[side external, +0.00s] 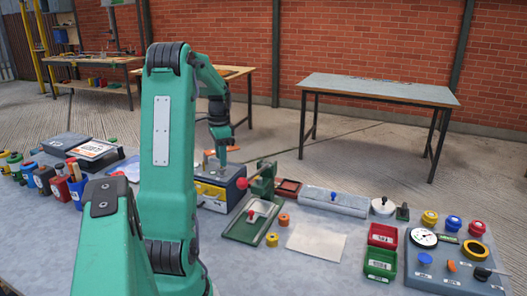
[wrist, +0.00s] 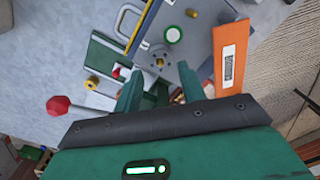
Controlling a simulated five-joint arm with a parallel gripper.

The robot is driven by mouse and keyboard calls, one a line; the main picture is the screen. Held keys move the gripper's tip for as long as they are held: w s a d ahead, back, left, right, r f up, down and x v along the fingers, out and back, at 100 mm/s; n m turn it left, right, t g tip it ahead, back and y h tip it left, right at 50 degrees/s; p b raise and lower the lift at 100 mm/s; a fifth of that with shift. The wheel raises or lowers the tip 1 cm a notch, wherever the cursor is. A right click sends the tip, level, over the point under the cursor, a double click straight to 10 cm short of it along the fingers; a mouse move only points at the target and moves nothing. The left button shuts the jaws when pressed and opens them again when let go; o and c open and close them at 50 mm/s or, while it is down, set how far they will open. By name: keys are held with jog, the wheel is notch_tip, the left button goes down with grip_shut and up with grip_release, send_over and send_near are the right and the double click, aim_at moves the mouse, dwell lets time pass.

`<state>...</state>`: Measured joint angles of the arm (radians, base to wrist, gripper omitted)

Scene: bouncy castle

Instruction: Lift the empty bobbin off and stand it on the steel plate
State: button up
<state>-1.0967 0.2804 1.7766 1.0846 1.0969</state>
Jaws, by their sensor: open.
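My gripper (side external: 222,157) is over the blue machine with a yellow front (side external: 211,191). In the wrist view its two green fingers (wrist: 160,69) are apart with nothing held between them. A pale flat square plate (side external: 316,242), perhaps the steel plate, lies bare on the table to the right.
An orange labelled piece (wrist: 231,60) is close to the right finger. A green clamp-like device (side external: 263,182) stands right of the machine. Red (side external: 382,236) and green (side external: 380,264) bins and a gauge panel (side external: 455,265) are farther right.

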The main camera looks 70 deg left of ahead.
aim_at(222, 172)
jog(key=shift+f, duration=1.95)
jog(key=shift+c, duration=0.4)
jog(key=c, duration=0.5)
